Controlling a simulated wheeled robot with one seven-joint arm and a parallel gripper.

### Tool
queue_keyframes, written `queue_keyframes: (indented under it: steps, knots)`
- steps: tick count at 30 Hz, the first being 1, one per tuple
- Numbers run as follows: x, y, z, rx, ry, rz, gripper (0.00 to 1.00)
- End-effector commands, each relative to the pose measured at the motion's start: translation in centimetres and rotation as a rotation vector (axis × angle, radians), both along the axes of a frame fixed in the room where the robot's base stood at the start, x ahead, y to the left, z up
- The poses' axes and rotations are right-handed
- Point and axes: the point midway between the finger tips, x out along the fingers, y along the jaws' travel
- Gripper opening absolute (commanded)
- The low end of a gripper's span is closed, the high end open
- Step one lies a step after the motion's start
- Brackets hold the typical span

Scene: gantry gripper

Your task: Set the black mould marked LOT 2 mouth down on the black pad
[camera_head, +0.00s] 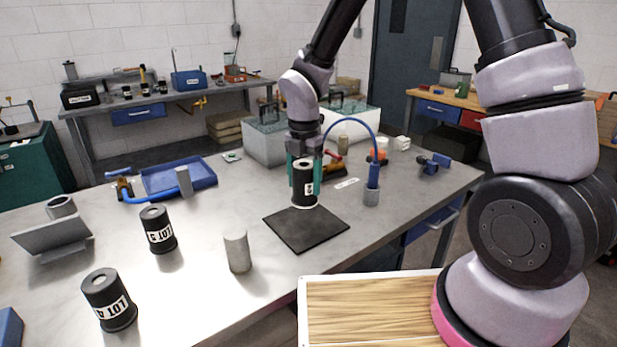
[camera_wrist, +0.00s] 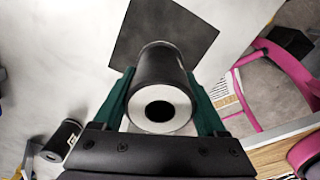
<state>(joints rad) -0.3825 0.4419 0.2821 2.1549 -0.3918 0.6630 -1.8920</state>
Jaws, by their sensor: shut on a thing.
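My gripper (camera_head: 304,178) is shut on a black cylindrical mould (camera_head: 303,190), its green fingers on either side. A bit of white label shows on the mould, too small to read surely. The mould looks upright, with a pale rim at its lower end. In the wrist view the mould (camera_wrist: 162,62) shows a pale end face with a dark round hole towards the camera. The black square pad (camera_head: 306,230) lies on the metal table; it also shows in the wrist view (camera_wrist: 165,22). The mould's lower end is over or beside the pad's far corner; I cannot tell whether it touches.
A mould marked LOT 4 (camera_head: 108,300) and another labelled mould (camera_head: 158,230) stand at the left. A grey cylinder (camera_head: 237,251) stands left of the pad. A blue hose (camera_head: 352,121) arches close right of my gripper. A blue tray (camera_head: 178,178) lies behind left.

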Motion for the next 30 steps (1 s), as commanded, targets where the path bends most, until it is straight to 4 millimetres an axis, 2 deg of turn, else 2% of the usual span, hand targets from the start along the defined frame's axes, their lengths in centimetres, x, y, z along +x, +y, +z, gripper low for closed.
queue_keyframes:
  steps: [18, 30]
  knots:
    - [0.0, 0.1, -5.2, -0.001, 0.001, 0.012, 0.18]
    - [0.0, 0.0, -5.7, -0.001, -0.001, 0.011, 0.18]
